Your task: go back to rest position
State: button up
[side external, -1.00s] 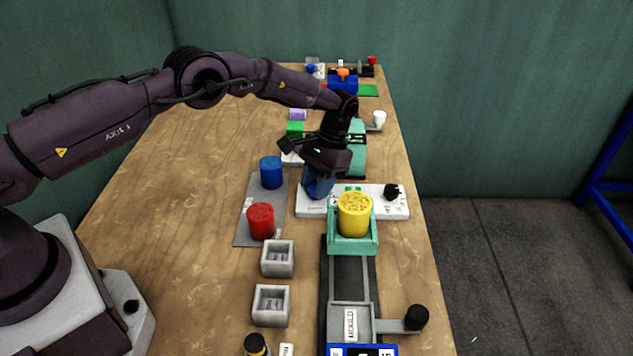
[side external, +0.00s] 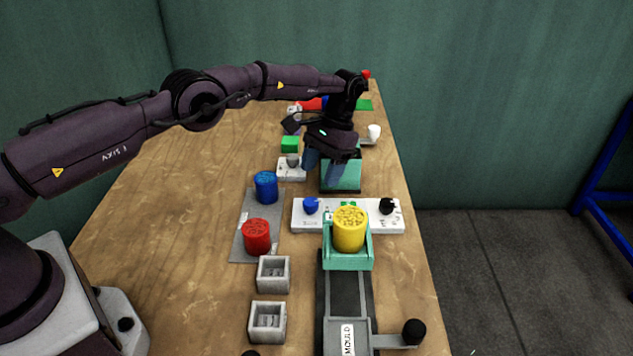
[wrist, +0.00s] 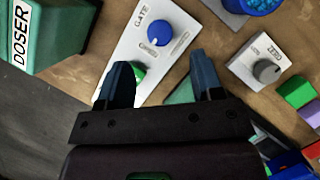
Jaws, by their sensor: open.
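My gripper (side external: 323,165) hangs above the far side of the white control panel (side external: 332,213) in the side view. In the wrist view its two blue fingers (wrist: 164,85) are spread with nothing between them. The panel carries a blue knob (side external: 311,206), a green button and a black knob (side external: 387,206). In the wrist view the blue GATE knob (wrist: 166,33) lies beyond the fingertips, and the left finger partly hides the green button (wrist: 138,71). The gripper is apart from the knob.
A yellow container (side external: 350,229) stands in the green doser (side external: 348,259). Blue (side external: 265,187) and red (side external: 257,237) containers stand on a grey mat (side external: 240,245). Two grey moulds (side external: 273,273) sit nearer. A white panel with a grey knob (side external: 292,161) lies behind. The table's left side is clear.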

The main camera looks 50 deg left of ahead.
jog(key=shift+w+r, duration=0.1)
jog(key=shift+r, duration=0.25)
jog(key=shift+w, duration=0.1)
jog(key=x, duration=0.3)
jog(key=shift+w, duration=0.15)
jog(key=shift+s+r, duration=0.1)
jog(key=shift+s, duration=0.25)
jog(key=s+r+t, duration=0.2)
jog(key=s+r, duration=0.3)
jog(key=r, duration=0.4)
jog(key=s+r+t, duration=0.2)
jog(key=s+r, duration=0.4)
jog(key=r, duration=0.2)
jog(key=s+a+r+t, duration=0.1)
jog(key=s+r+t, duration=0.2)
jog(key=s, duration=0.7)
jog(key=s+r+t, duration=0.3)
jog(key=s+r, duration=0.4)
jog(key=s, duration=0.4)
jog(key=shift+a+r, duration=0.2)
jog(key=shift+a, duration=0.2)
